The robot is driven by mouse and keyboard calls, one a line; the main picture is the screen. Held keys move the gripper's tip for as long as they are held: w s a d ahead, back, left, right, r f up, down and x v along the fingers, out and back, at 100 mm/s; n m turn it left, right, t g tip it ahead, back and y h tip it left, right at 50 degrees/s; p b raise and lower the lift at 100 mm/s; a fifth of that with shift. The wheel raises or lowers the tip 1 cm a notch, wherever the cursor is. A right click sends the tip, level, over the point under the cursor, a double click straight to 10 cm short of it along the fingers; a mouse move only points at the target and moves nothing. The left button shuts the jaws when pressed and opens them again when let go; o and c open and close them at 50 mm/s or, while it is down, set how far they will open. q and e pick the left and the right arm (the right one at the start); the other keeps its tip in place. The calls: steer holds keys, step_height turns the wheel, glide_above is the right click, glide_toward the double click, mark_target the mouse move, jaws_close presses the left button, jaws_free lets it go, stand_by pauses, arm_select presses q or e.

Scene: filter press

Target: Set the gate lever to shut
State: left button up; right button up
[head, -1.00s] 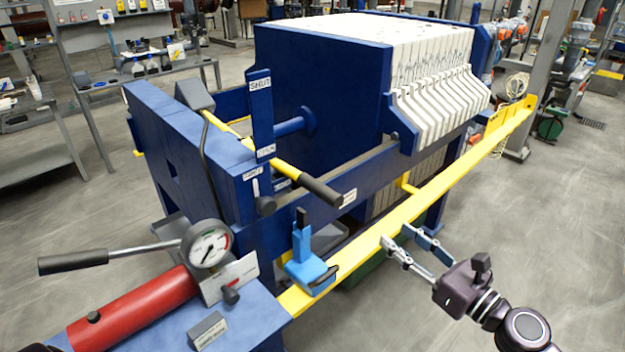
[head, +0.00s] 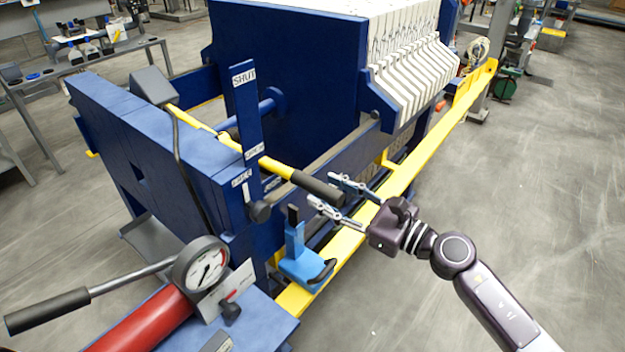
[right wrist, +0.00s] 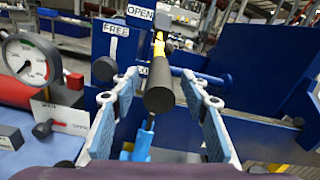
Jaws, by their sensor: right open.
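The gate lever is a yellow bar (head: 277,167) with a black grip (head: 320,186), set beside a blue upright plate (head: 246,110). My right gripper (head: 322,189) is open at the grip's end. In the right wrist view the grip (right wrist: 159,93) points at the camera between the two spread blue-padded fingers, with a gap on each side. My left gripper is not in view.
A FREE label (head: 241,178) and a black knob (head: 260,212) sit below the lever. A blue holder (head: 301,258) stands on the yellow rail (head: 343,243) under my gripper. A gauge (head: 201,264) and red cylinder (head: 150,322) are at lower left. Floor to the right is clear.

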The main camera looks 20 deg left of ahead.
mark_target(314, 185)
steer(key=x, duration=0.4)
steer(key=shift+a+p, duration=0.15)
steer(key=shift+p, duration=0.25)
steer(key=shift+c, duration=0.6)
jaws_close()
